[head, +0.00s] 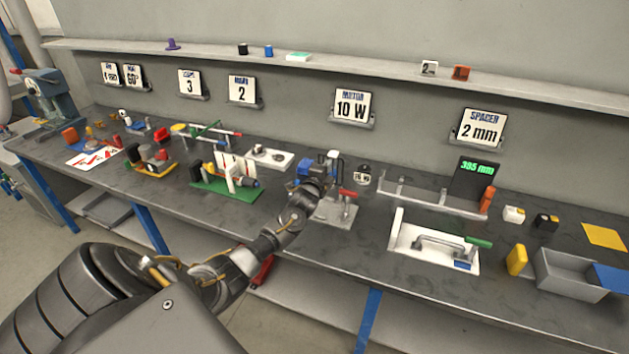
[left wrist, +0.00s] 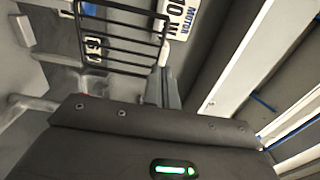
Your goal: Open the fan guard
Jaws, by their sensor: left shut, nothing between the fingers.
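The fan guard shows in the left wrist view as a dark wire grille (left wrist: 118,38) of parallel bars in a frame. In the head view it is small and mostly hidden around my gripper. My left gripper (head: 320,182) is at the motor station in the middle of the bench. Its fingers (left wrist: 163,78) are shut and empty, close beside the grille's right edge in the left wrist view. I cannot tell whether they touch it. A blue part (head: 305,169) stands just left of the gripper. My right gripper is not in view.
A grey base plate (head: 337,214) with a clamp lies right of the gripper. A "10 W" motor sign (head: 351,105) stands behind, against the wall. A green-based fixture (head: 225,188) is to the left and a white tray (head: 408,240) to the right. Bare bench lies between these fixtures.

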